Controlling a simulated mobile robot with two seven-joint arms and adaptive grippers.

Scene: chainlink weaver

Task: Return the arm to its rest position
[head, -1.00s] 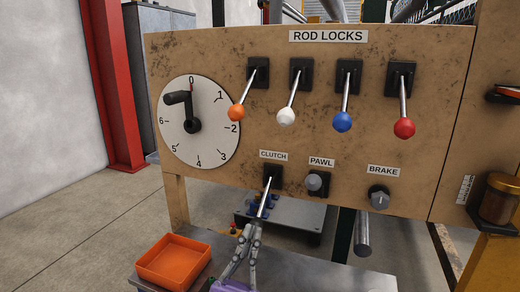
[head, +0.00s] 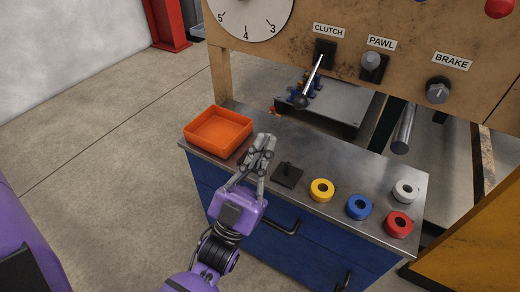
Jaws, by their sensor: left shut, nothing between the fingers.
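My left gripper (head: 264,146) is over the front part of the metal-topped cabinet, just right of the orange tray. Its grey fingers are closed together with nothing between them. The purple wrist of my arm reaches in from the bottom of the view. The clutch lever (head: 310,82) sticks out of the panel beyond the gripper, its dark knob pointing down and toward me. The gripper is apart from the lever. My right gripper is not in the view.
An orange tray (head: 189,134) sits on the cabinet top (head: 345,160) at left. A black stand (head: 287,175) and yellow (head: 321,190), blue (head: 359,207), red (head: 398,224) and white (head: 405,190) rings lie to the right. The pawl (head: 372,66) and brake (head: 438,90) knobs project above.

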